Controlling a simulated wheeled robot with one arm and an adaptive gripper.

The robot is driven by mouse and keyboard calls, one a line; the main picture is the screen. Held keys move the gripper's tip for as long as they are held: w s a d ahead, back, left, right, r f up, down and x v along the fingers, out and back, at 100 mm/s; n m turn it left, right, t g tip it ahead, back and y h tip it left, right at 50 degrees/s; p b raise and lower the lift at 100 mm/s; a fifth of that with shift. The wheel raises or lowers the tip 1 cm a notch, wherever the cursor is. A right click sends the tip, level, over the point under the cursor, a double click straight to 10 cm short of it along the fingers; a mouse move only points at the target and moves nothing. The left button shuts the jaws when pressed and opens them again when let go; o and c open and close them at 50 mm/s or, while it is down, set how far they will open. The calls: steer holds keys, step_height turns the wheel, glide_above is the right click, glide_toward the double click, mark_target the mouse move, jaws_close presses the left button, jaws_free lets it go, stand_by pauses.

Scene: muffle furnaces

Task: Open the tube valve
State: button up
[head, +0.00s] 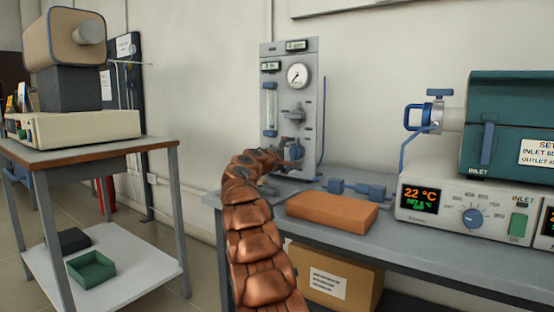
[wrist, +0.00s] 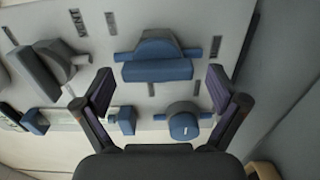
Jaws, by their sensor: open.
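A grey gas panel (head: 309,85) stands on the bench against the wall. In the wrist view, a valve with a wide blue handle (wrist: 157,70) is on the panel (wrist: 215,22), between and beyond my fingertips. My gripper (wrist: 160,82) is open and empty, its fingers apart on either side of that handle. In the head view, my gripper (head: 291,160) is at the panel's lower part, and my arm partly hides that area. A tube end fitting with a blue T-handle (head: 439,93) is on the teal furnace (head: 505,115) at right. Which valve is the tube valve is unclear.
A round blue-fronted fitting (wrist: 183,124) and a grey knob (wrist: 47,72) near a VENT label are also on the panel. An orange-brown block (head: 332,210) and blue fittings (head: 357,188) lie on the bench (head: 450,268). A white furnace controller (head: 470,212) stands at right.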

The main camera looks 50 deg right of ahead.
steer(key=shift+a+r, duration=0.2)
steer(key=shift+a, duration=0.25)
steer(key=shift+s+a+f, duration=0.1)
steer(key=shift+s+a, duration=0.05)
steer(key=shift+a, duration=0.45)
steer(key=a, duration=0.8)
steer(key=shift+s+a, duration=0.15)
steer(key=shift+a, duration=0.25)
